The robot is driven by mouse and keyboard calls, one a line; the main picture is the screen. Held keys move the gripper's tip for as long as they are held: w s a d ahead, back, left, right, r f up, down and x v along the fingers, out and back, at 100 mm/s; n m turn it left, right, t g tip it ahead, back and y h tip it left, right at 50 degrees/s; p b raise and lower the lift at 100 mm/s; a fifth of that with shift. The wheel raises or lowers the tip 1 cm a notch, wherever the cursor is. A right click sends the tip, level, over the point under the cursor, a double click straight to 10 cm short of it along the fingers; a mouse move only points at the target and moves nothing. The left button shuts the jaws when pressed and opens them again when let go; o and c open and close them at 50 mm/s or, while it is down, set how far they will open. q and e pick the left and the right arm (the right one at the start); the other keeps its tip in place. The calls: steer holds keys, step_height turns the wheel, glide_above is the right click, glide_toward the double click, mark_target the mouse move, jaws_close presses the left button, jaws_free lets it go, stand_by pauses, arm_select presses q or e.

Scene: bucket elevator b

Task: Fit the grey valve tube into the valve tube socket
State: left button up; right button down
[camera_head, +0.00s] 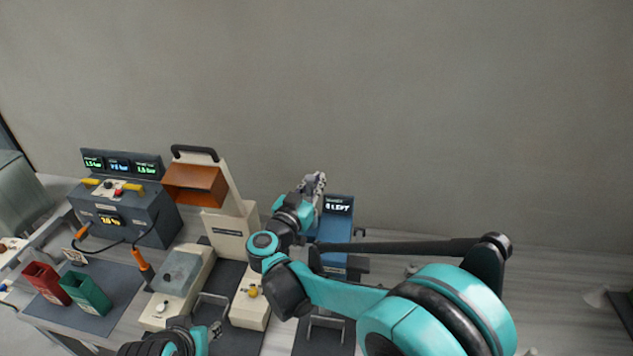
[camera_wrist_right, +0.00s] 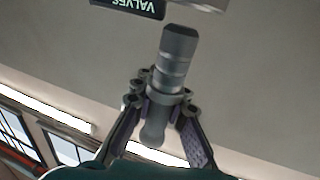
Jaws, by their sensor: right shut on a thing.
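The grey valve tube (camera_wrist_right: 175,60) is a ribbed grey cylinder in the right wrist view, with a wider collar and a rounded lower end. My right gripper (camera_wrist_right: 160,98) is shut around it just below the collar. In the head view my right gripper (camera_head: 315,183) is raised near the top of the blue unit, and the tube is too small there to make out clearly. My left gripper (camera_head: 215,330) is low at the bottom of the head view; its jaw state is unclear. I cannot pick out the valve tube socket for certain.
The blue unit (camera_head: 338,228) has a dark lettered sign. A sign reading VALVES (camera_wrist_right: 128,6) appears upside down in the wrist view. A cream machine (camera_head: 228,232), dark control box (camera_head: 130,215), red bin (camera_head: 44,284) and green bin (camera_head: 86,292) stand left. The wall behind is bare.

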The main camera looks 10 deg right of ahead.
steer(key=shift+f+b, duration=2.05)
steer(key=shift+f, duration=0.3)
steer(key=shift+r, duration=0.1)
step_height(320, 180, up, 4)
steer(key=p, duration=0.2)
steer(key=shift+p, duration=0.4)
steer(key=shift+b, duration=0.35)
stand_by(1.5)
steer(key=shift+f+b, duration=1.85)
steer(key=shift+f, duration=0.35)
steer(key=c, duration=1.4)
jaws_free()
steer(key=shift+c, duration=0.2)
steer(key=shift+r, duration=0.1)
step_height(320, 180, up, 10)
